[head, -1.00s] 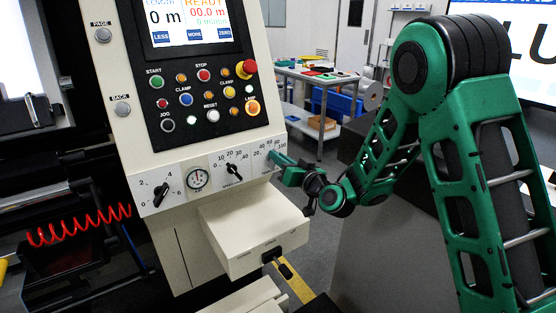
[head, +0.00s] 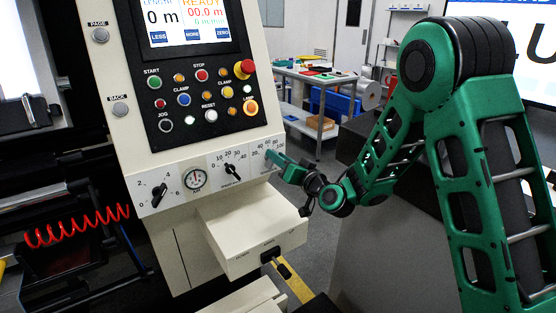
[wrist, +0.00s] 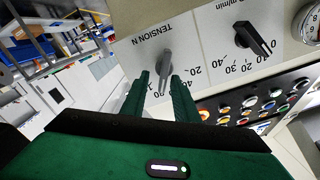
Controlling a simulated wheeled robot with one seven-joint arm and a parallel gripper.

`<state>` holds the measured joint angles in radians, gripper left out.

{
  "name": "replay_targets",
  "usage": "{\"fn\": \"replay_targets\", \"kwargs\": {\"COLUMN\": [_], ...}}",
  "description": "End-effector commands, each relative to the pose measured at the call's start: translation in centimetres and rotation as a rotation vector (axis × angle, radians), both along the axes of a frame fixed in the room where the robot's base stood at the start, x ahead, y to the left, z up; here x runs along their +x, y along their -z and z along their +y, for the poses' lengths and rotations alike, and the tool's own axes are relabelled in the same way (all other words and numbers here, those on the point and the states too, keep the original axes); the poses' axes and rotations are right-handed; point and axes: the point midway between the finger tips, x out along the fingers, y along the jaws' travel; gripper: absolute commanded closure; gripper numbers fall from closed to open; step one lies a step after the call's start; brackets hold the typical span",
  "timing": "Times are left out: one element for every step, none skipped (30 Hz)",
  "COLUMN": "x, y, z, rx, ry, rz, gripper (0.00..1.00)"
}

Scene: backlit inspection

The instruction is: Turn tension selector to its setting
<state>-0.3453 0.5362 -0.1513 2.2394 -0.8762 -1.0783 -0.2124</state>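The tension selector (wrist: 165,65) is a dark grey pointer knob on a pale plate marked "TENSION N", seen upside down in the wrist view. My gripper (wrist: 160,78) is open, with one green finger on each side of the knob's lower end in the picture. Small gaps show between the fingers and the knob; no firm contact shows. In the head view my gripper (head: 269,155) is at the right-hand dial (head: 262,156) of the console's lower strip and hides its knob. The exact number under the pointer cannot be read.
A neighbouring black knob (wrist: 254,40) and a round gauge (head: 195,179) are on the same strip. Coloured push buttons (head: 200,90) sit above. A cream box (head: 252,232) juts out below the strip. A bench (head: 318,90) stands behind.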

Motion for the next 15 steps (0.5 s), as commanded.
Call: {"fn": "replay_targets", "kwargs": {"x": [0.0,-0.1,-0.1,-0.1,-0.1,-0.1,-0.1,-0.2,-0.3,-0.4,-0.6,-0.9,-1.1,-1.4,-1.8], "y": [0.0,0.0,0.0,0.0,0.0,0.0,0.0,0.0,0.0,0.0,0.1,0.1,0.1,0.1,0.1], "z": [0.1,0.1,0.1,0.2,0.2,0.2,0.2,0.1,0.0,-0.1,-0.2,-0.3,-0.5,-0.7,-1.0], "rx": [0.001,0.001,0.001,0.001,0.001,0.001,0.001,0.002,0.001,0.000,0.001,0.000,0.001,0.001,0.001], "ry": [-0.002,-0.002,-0.003,-0.003,-0.003,-0.003,-0.003,-0.004,-0.004,-0.003,-0.003,-0.004,-0.005,-0.004,-0.003], "rz": [0.000,0.000,0.000,0.000,0.000,0.000,0.000,0.001,0.001,0.002,0.002,0.003,0.003,0.004,0.004], "gripper": [0.73,0.73,0.73,0.73,0.73,0.73,0.73,0.73,0.73,0.73,0.73,0.73,0.73,0.73,0.73]}}
